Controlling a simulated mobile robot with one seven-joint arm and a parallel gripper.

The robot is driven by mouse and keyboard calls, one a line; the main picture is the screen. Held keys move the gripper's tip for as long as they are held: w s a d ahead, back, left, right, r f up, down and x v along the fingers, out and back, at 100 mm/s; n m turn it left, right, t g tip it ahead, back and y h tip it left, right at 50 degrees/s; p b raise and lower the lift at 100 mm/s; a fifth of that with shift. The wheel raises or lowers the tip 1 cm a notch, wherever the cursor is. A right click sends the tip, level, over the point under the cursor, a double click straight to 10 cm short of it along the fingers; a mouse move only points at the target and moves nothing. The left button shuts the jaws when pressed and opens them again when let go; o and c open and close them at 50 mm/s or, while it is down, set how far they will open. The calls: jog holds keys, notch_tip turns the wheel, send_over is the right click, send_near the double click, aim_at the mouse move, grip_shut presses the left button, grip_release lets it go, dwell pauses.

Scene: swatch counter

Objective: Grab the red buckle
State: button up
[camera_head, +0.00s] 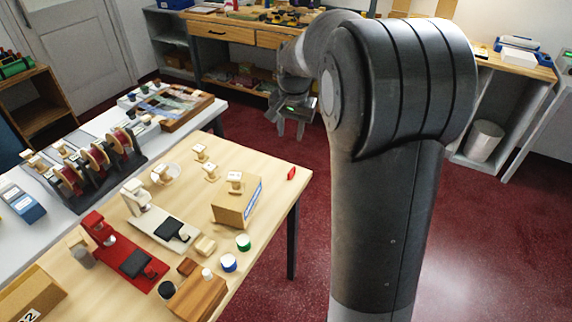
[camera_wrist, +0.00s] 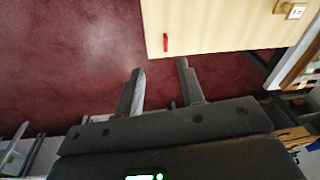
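The red buckle is a small red piece (camera_head: 291,173) lying alone near the right corner of the wooden table (camera_head: 262,158). In the wrist view the red buckle (camera_wrist: 165,42) lies close to the table edge, ahead of the fingertips and roughly in line with the gap between them. My gripper (camera_head: 290,134) hangs beyond the table's far right edge, over the red floor. In the wrist view my gripper (camera_wrist: 160,68) is open, with nothing between its fingers. It is apart from the buckle.
A cardboard box (camera_head: 237,203) stands left of the buckle, with small wooden stands (camera_head: 210,172) behind it. A red device (camera_head: 124,252), a white device (camera_head: 160,223) and a wooden block (camera_head: 193,297) sit farther left and nearer. The table around the buckle is clear.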

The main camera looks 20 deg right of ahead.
aim_at(293, 168)
jog(key=w+d+f+m+g, duration=0.2)
jog(key=w+d+f+m, duration=0.15)
jog(key=w+f, duration=0.75)
jog(key=shift+n, duration=0.35)
jog(key=f, duration=0.4)
jog(key=s+f, duration=0.1)
jog(key=f, duration=0.6)
jog(key=shift+s+d+f, duration=0.25)
jog(key=shift+d+f, duration=0.05)
jog(key=shift+f, duration=0.05)
jog(key=shift+c, duration=0.2)
grip_shut()
